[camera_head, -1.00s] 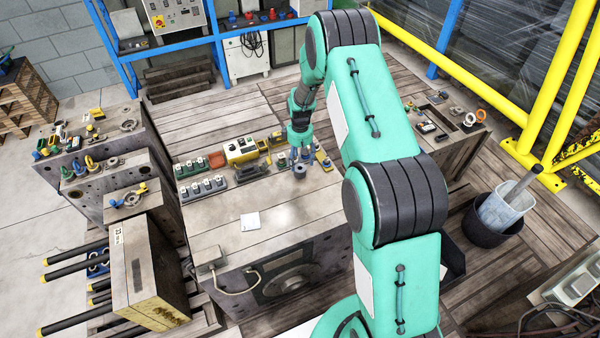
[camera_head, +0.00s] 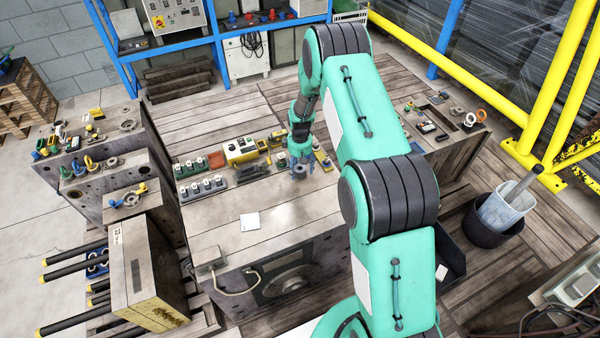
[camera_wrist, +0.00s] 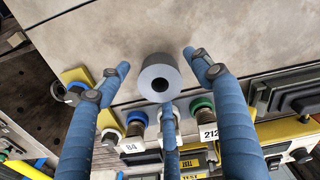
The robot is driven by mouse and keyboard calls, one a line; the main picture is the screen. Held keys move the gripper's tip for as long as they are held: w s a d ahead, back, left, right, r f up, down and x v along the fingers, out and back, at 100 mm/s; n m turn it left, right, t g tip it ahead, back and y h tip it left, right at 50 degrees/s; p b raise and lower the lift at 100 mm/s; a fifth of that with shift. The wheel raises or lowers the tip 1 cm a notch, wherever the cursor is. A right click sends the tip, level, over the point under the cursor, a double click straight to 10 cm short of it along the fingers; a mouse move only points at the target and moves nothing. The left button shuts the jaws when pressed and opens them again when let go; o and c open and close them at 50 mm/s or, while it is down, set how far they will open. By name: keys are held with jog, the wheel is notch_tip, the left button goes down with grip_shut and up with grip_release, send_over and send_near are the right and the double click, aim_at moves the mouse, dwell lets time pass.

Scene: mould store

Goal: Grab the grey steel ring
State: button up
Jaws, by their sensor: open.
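The grey steel ring (camera_wrist: 148,76) is a short thick cylinder with a dark centre hole. It stands on the wooden-looking bench top (camera_head: 226,238), near the bench's far right part. In the wrist view it sits between the fingertips of my gripper (camera_wrist: 160,78), with gaps at the left and right fingers. The middle finger's tip is close to its lower edge; I cannot tell if they touch. In the head view my gripper (camera_head: 301,162) is low over the ring, its blue fingers partly hiding it. My gripper is open and holds nothing.
A row of grey blocks (camera_head: 202,188) lies left. A white card (camera_head: 250,221) lies on the clear front of the bench.

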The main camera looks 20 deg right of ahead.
jog(key=shift+f, duration=0.65)
grip_shut()
